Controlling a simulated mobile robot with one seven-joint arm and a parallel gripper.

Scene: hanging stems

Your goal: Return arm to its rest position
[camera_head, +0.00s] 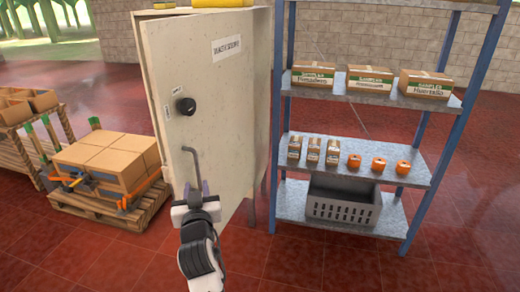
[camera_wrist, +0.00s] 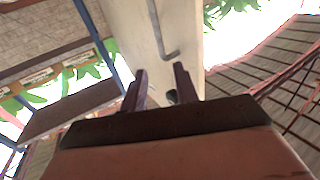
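My gripper (camera_head: 196,190) is in front of the grey cabinet door (camera_head: 212,90), near the lower end of its bent metal handle (camera_head: 190,160). In the wrist view my gripper's two dark fingers (camera_wrist: 160,80) stand apart with nothing visibly held between them. The handle (camera_wrist: 170,52) shows just beyond the fingertips, against the pale door (camera_wrist: 185,20); I cannot tell whether they touch. My arm reaches up from the bottom of the head view. The door looks slightly ajar.
A blue-posted shelf (camera_head: 345,170) with boxes, orange rolls and a grey crate (camera_head: 342,205) stands right of the cabinet. A pallet of cartons (camera_head: 110,160) stands left. Red floor (camera_head: 330,265) is clear in front.

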